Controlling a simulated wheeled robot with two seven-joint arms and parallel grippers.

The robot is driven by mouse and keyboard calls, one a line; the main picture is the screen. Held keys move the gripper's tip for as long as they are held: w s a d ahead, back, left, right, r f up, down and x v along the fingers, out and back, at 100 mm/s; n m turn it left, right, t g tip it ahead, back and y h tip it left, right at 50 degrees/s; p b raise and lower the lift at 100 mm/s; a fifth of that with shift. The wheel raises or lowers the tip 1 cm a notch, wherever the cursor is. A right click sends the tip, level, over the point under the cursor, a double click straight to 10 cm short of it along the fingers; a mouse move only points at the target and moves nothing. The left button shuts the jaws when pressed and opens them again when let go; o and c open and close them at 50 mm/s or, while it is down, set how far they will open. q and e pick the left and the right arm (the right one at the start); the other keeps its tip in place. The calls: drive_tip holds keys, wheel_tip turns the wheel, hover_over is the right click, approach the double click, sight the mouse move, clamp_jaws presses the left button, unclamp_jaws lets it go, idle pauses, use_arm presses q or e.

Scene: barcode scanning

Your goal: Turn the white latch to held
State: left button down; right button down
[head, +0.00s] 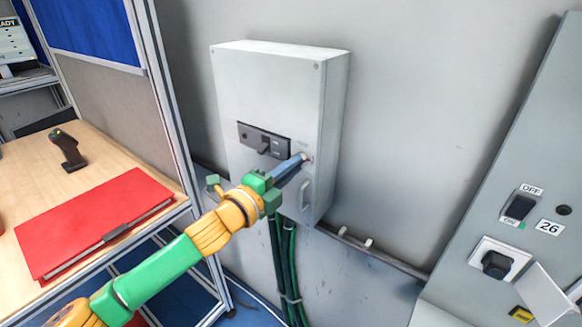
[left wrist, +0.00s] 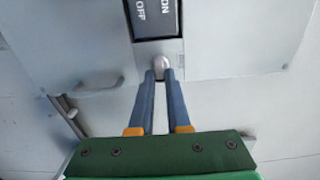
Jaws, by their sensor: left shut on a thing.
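The white latch (left wrist: 160,62) is a small rounded piece on the front of the grey wall box (head: 270,90), just beside the dark ON/OFF panel (left wrist: 155,18). In the head view the latch (head: 308,157) shows only as a small spot at the fingertips, mostly hidden by them. My left gripper (head: 302,158) reaches the box front from the lower left. In the left wrist view its blue fingers (left wrist: 159,74) are shut on the latch, one on each side. I cannot read which position the latch is turned to. My right gripper is not in view.
A dark switch panel (head: 248,134) with a lever sits left of the fingertips, and a grey handle (head: 305,196) is below them. A wooden desk (head: 100,165) holds a red binder (head: 95,222) and a black scanner (head: 68,150). A grey cabinet (head: 545,140) stands at right.

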use_arm(q)
drive_tip(key=c, duration=0.9)
unclamp_jaws()
drive_tip(key=b+v, duration=0.2)
drive_tip(key=v, duration=0.5)
